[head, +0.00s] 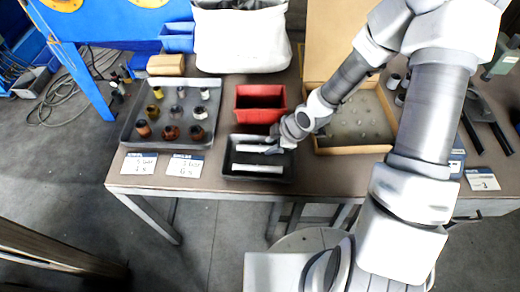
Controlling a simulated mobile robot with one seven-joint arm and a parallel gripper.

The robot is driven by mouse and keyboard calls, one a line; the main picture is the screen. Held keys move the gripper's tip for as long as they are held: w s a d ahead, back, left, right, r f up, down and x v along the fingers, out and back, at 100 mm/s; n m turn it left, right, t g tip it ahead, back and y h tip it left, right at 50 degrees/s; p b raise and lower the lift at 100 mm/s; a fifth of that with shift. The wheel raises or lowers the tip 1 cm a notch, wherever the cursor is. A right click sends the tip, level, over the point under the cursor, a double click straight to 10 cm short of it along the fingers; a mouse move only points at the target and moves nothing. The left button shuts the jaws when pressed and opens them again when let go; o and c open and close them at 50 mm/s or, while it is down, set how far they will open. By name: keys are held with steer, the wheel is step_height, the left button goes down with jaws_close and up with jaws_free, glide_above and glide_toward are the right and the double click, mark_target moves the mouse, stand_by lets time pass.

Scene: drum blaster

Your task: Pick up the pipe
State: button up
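Two pale, pipe-like bars lie across a black tray near the table's front edge. The front pipe (257,168) is in plain view. The back pipe (251,148) has its right end next to my gripper (273,148). The black tray (240,178) is partly covered by my gripper at its back right. My gripper reaches in from the right, low over the tray. Its fingertips are small and dark here, so I cannot tell whether they touch or hold the back pipe.
A red bin (261,92) stands just behind the black tray. A grey tray (137,107) with several fittings is at left. An open cardboard box (352,149) is at right under my arm. Paper labels (184,166) lie along the front edge. A white bag (240,40) stands behind.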

steer(key=shift+x, duration=1.25)
jaws_close()
steer(key=shift+w+r, duration=0.15)
steer(key=shift+r, duration=0.3)
steer(key=r, duration=0.1)
steer(key=r+p, duration=0.1)
steer(key=r, duration=0.1)
steer(key=shift+d+r, duration=0.3)
steer(key=shift+r, duration=0.05)
steer(key=s+d+r+p, duration=0.3)
steer(key=d+r+p, duration=0.3)
steer(key=d, duration=0.4)
steer(key=shift+d+r, duration=0.2)
steer(key=shift+d, duration=0.1)
